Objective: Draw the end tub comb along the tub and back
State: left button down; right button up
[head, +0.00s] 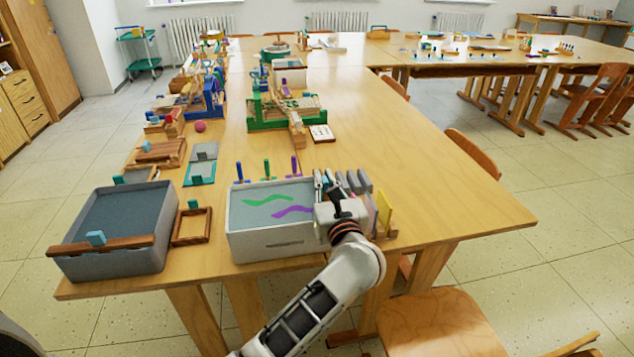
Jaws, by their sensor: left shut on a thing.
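A grey tub (113,269) with dark liquid stands at the table's near left end. A brown wooden comb bar (125,246) with a blue handle (96,238) lies across its near rim. A second, lighter tub (275,245) stands to its right, with green and purple wavy streaks on its pale surface. My left gripper (325,180) is over this tub's right end, shut on a small teal piece mostly hidden by the fingers. I cannot tell whether that piece is a comb handle. My right gripper is not in view.
Three coloured upright pegs (267,169) stand behind the lighter tub. Grey blocks (353,182) and a yellow panel (384,213) crowd beside my gripper. A small wooden frame (192,227) lies between the tubs. The table is clear to the right; a chair (440,325) stands at the near side.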

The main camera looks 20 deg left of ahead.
pick_arm(q)
jog(key=shift+d, duration=0.2)
jog(key=c, duration=2.1)
grip_release()
jog(key=shift+w, duration=0.1)
jog(key=shift+c, duration=0.2)
jog(key=shift+d, duration=0.1)
jog(key=shift+a, duration=0.2)
